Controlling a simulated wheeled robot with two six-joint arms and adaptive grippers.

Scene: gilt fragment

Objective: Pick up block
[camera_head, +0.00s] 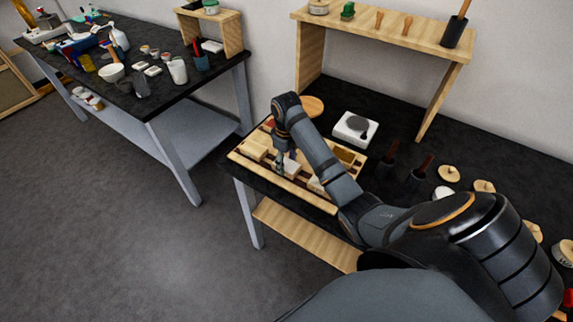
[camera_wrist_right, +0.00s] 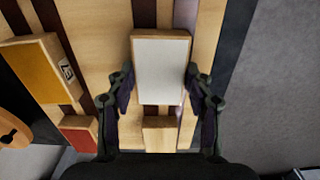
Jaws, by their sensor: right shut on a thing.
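My right gripper (camera_head: 286,166) reaches down over a wooden slatted tray (camera_head: 322,198) on the black table. In the right wrist view, my right gripper (camera_wrist_right: 158,80) has its two fingers on either side of a wooden block (camera_wrist_right: 161,60) with a pale, white top, and is shut on it. The block (camera_head: 291,168) is partly hidden by the gripper in the head view. Whether it touches the tray or is lifted, I cannot tell. A smaller plain wood block (camera_wrist_right: 160,133) shows between the fingers, nearer the wrist. My left gripper is not in view.
A yellow-topped block (camera_wrist_right: 45,68) and a red-topped block (camera_wrist_right: 78,133) lie left of the fingers. A white square with a dark round piece (camera_head: 355,129) stands behind the tray. A wooden shelf (camera_head: 385,30) rises at the back. A cluttered table (camera_head: 150,100) stands left, across a gap.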

